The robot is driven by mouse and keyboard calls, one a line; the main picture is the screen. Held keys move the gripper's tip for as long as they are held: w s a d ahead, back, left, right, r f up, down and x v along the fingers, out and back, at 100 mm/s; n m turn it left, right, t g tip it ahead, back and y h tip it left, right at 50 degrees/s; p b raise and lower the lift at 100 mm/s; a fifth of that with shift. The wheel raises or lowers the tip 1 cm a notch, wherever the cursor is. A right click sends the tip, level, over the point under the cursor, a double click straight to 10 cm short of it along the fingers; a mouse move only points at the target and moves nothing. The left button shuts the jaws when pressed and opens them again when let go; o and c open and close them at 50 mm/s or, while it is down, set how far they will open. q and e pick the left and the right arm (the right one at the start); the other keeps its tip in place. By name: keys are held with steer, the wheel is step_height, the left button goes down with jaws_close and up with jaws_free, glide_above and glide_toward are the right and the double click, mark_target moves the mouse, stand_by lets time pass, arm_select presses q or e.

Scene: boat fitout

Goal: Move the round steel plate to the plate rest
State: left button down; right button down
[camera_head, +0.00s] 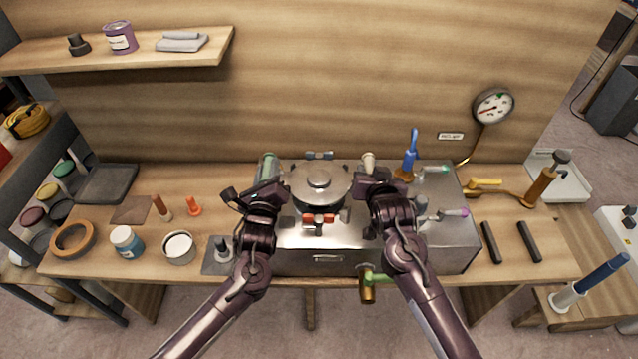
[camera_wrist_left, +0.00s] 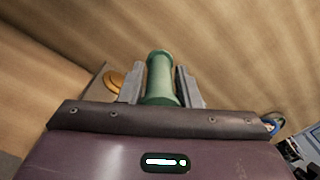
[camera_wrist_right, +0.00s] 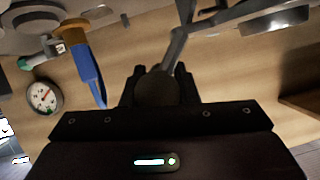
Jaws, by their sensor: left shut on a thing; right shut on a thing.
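The round steel plate (camera_head: 320,180), a grey disc with a raised centre, is over the steel cabinet between my two grippers; I cannot tell whether it touches what is under it. My left gripper (camera_head: 266,186) is shut on an upright green handle (camera_wrist_left: 161,78) left of the plate. My right gripper (camera_head: 376,184) is at the plate's right side, beside a beige handle (camera_head: 368,160). In the right wrist view its fingers close on a dark, rounded handle end (camera_wrist_right: 156,90). Two parallel black bars (camera_head: 491,243) on the bench at right look like the plate rest.
The steel cabinet (camera_head: 440,245) fills the middle of the bench. A brass valve (camera_head: 367,285) hangs at the front. A gauge (camera_head: 493,106) is behind, right.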

arm_select(q)
steer(key=shift+w+a+r, duration=0.1)
steer(key=shift+a+r, duration=0.1)
steer(key=shift+r, duration=0.25)
arm_select(e)
steer(key=shift+w+d+r, duration=0.15)
steer(key=shift+r, duration=0.4)
arm_select(q)
steer(key=shift+f, duration=0.1)
